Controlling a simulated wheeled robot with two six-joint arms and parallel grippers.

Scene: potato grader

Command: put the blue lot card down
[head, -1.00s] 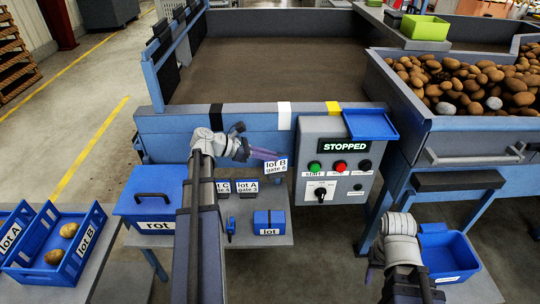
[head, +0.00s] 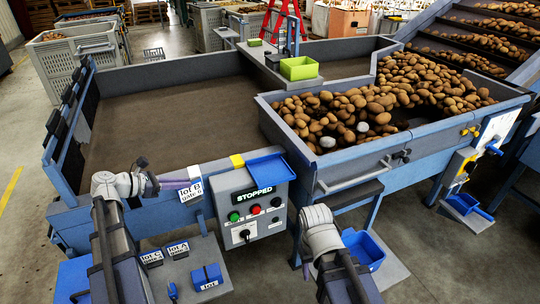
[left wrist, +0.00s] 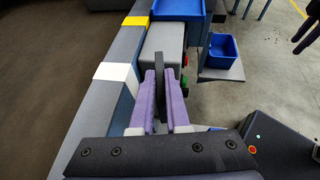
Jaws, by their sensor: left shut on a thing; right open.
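My left gripper (head: 165,184) is shut on the lot B card (head: 191,191), which shows a white face reading "lot B gate 6". It holds the card in the air near the white stripe on the grader's front rail, left of the control panel. In the left wrist view the card (left wrist: 157,75) is seen edge-on as a dark strip between the purple fingers (left wrist: 160,100). My right gripper (head: 308,268) is low, right of the panel; its fingers are mostly hidden by its own arm. The lot C card (head: 152,257) and lot A card (head: 178,248) stand on a low grey shelf.
A blue box labelled "lot" (head: 208,277) is on the shelf. The control panel (head: 250,212) reads "STOPPED", with a blue tray (head: 266,168) at its top. A white stripe (left wrist: 117,75) and yellow stripe (left wrist: 136,20) mark the rail. A blue bin (head: 363,250) stands at right.

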